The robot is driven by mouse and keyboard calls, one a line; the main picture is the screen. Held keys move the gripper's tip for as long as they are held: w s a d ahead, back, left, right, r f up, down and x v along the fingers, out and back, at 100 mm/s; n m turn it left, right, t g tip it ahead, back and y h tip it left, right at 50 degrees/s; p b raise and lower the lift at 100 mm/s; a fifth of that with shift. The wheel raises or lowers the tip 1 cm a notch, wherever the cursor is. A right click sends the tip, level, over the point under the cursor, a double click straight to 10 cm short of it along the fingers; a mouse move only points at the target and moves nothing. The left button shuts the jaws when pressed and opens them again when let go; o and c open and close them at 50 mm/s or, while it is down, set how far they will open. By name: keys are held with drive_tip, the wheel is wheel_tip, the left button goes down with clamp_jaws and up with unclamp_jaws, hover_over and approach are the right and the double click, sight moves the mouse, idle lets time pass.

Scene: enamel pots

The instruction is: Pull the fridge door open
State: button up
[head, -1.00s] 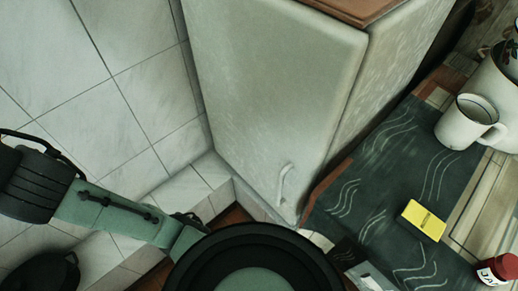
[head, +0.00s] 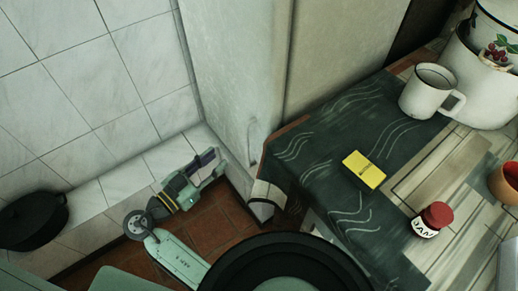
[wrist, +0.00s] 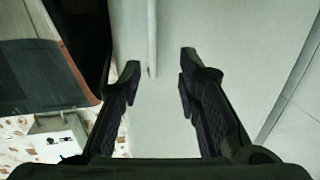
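The pale fridge door (head: 225,75) stands upright near the top middle of the head view and looks closed. Its slim, light handle (head: 252,132) is low, near the door's right edge. My gripper (head: 214,164) is low in front of the door, to the left of the handle in the head view. In the wrist view, the door (wrist: 225,45) fills the background. The handle (wrist: 151,35) shows as a pale bar whose end lies between the two spread fingertips (wrist: 160,64), nearer the left one. The fingers are open, and I cannot tell the remaining depth to the handle.
A counter with a dark patterned cloth (head: 325,125) adjoins the fridge on the right. It bears a yellow box (head: 364,169), a white mug (head: 427,92) and a red-lidded jar (head: 432,219). A black pot (head: 32,219) sits on the tiled ledge at left.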

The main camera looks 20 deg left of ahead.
drive_tip(key=d+p+x, duration=0.1)
drive_tip(key=p+x, duration=0.2)
drive_tip(key=x, duration=0.7)
drive_tip(key=shift+d+h, duration=0.2)
drive_tip(key=shift+h, duration=0.1)
drive_tip(key=shift+w, duration=0.1)
drive_tip(key=shift+c, duration=0.3)
clamp_jaws()
